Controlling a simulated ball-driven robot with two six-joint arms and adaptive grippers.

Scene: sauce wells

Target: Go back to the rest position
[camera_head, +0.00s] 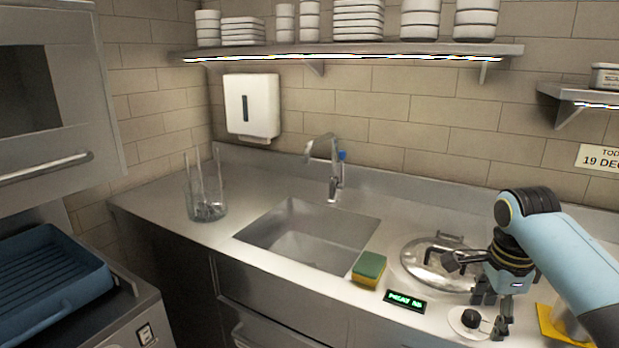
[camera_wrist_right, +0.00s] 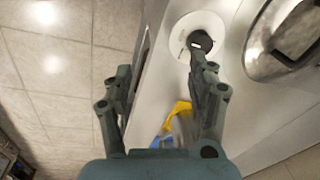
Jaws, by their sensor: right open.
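My right gripper (camera_head: 490,308) hangs over the right part of the steel counter (camera_head: 150,206), pointing down, with its fingers apart. In the right wrist view its fingers (camera_wrist_right: 160,78) are spread with nothing held between them. A white round lid with a black knob (camera_head: 458,318) lies just beside the fingers in the head view. It also shows in the wrist view (camera_wrist_right: 180,40), past the right fingertip; I cannot tell whether the finger touches the knob. My left gripper is not in view.
A large metal lid (camera_head: 425,264) lies behind the gripper. A green and yellow sponge (camera_head: 370,266) and a small lit sign (camera_head: 405,300) lie left of it. A yellow item (camera_head: 548,322) is partly behind my forearm. The sink (camera_head: 305,240), tap (camera_head: 335,180) and glass jar (camera_head: 208,208) stand farther left.

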